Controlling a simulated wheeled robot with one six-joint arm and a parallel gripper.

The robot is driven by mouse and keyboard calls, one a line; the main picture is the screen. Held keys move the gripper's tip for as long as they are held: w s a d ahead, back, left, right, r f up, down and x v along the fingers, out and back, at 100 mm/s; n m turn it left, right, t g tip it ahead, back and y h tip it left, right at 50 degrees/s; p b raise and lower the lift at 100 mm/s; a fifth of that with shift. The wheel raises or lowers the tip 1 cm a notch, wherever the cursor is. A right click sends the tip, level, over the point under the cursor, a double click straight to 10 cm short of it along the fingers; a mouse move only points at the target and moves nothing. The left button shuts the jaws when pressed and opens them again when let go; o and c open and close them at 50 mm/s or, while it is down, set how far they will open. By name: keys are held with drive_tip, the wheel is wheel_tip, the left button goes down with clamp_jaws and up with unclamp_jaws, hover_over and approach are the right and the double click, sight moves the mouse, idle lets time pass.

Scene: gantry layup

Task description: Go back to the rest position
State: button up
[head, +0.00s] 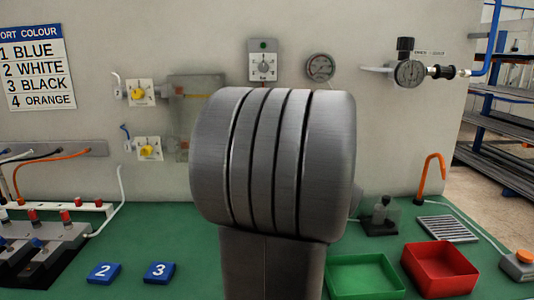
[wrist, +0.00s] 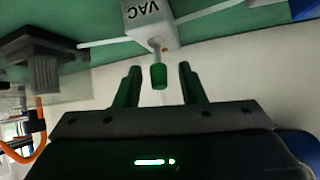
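My gripper (wrist: 159,75) shows in the wrist view with its two dark fingers apart and nothing held between them. A green-capped stem (wrist: 158,76) on a grey block marked VAC (wrist: 149,18) appears between the fingertips, with a gap on each side. The VAC label is upside down in this view. I cannot tell how far the cap is beyond the fingertips. In the head view my own arm fills the middle and hides the gripper and the VAC block.
The green bench holds blue tiles 2 (head: 103,272) and 3 (head: 159,272), a green tray (head: 365,278), a red tray (head: 440,270) and a grille (head: 447,229). Gauges (head: 320,67) and yellow-knobbed valves (head: 141,93) are on the wall panel. A hose rack (head: 60,225) stands at left.

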drive_tip(key=shift+w+r+g+p, duration=0.25)
drive_tip(key=shift+g+p, duration=0.6)
drive_tip(key=shift+p, duration=2.9)
drive_tip(key=shift+w+r+g+p, duration=0.1)
drive_tip(key=shift+w+g+p, duration=0.5)
drive_tip(key=shift+p, duration=3.1)
drive_tip(key=g+p, duration=0.2)
drive_tip(key=p, duration=0.1)
drive_tip(key=shift+f+p, duration=0.15)
drive_tip(key=shift+p, duration=0.2)
drive_tip(key=shift+f+p, duration=0.2)
drive_tip(key=shift+p, duration=0.25)
